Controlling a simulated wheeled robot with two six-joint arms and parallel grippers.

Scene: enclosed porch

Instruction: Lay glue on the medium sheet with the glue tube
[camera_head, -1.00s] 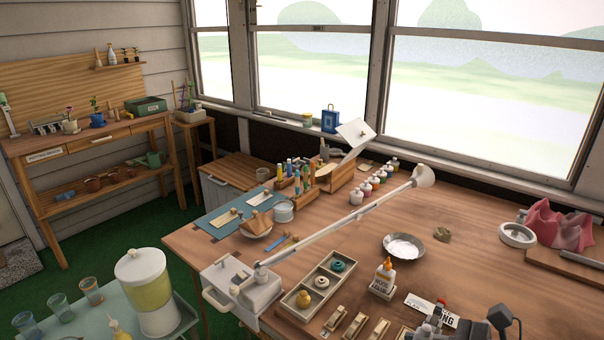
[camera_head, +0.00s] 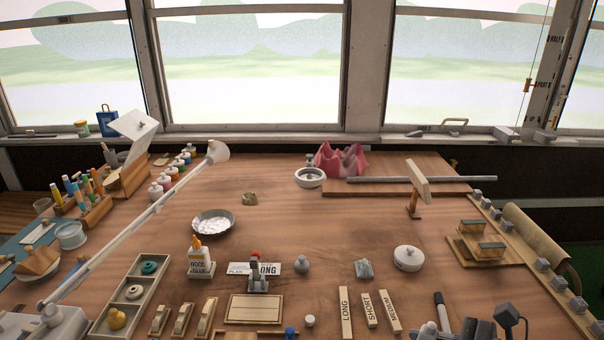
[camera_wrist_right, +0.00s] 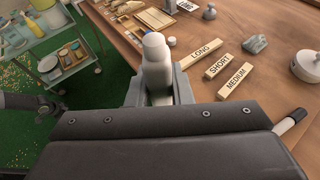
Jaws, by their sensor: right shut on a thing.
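My right gripper (camera_wrist_right: 160,98) is shut on a white tube (camera_wrist_right: 157,65) with a rounded top; no print shows on it. In the head view the tube's top (camera_head: 429,329) and my right gripper are at the bottom edge, mostly cut off. A separate white wood glue bottle (camera_head: 201,264) with an orange tip stands upright on the table. Wooden blocks marked LONG (camera_head: 345,313), SHORT (camera_head: 367,310) and MEDIUM (camera_head: 390,311) lie near the front edge; the medium one also shows in the wrist view (camera_wrist_right: 236,79). I cannot make out a medium sheet. My left gripper is not in view.
A small clamp-like tool (camera_head: 258,275) with a red knob stands beside a framed wooden board (camera_head: 254,309). A metal dish (camera_head: 213,222), a round white lidded pot (camera_head: 408,258) and a black-tipped marker (camera_head: 440,306) are on the table. A white lamp arm (camera_head: 140,222) crosses the left side. The table's middle is mostly clear.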

